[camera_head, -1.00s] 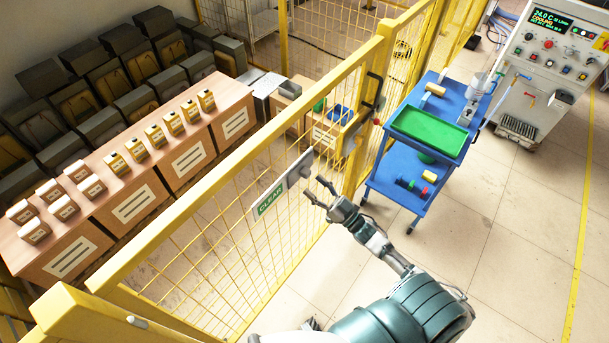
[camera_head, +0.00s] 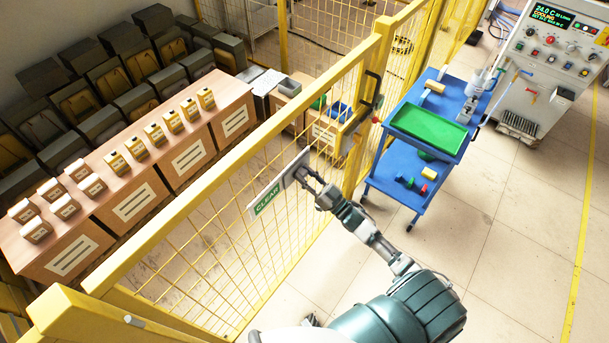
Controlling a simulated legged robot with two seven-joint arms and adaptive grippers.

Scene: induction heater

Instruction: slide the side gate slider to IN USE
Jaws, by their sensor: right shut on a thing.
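The side gate slider (camera_head: 292,171) is a grey plate on the yellow mesh fence in the head view. A green sign reading CLEAR (camera_head: 268,198) shows at its lower left end; no IN USE wording is visible. My right gripper (camera_head: 307,178) is at the right part of the plate, its fingers shut on a part of the slider. The fingers hide much of what they hold. My left gripper is not in view.
The yellow mesh fence (camera_head: 235,124) runs diagonally beside my arm. A blue cart (camera_head: 395,185) with a green tray (camera_head: 430,129) stands to the right of the gate post. A control cabinet (camera_head: 549,65) is at the upper right. Open floor lies at the right.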

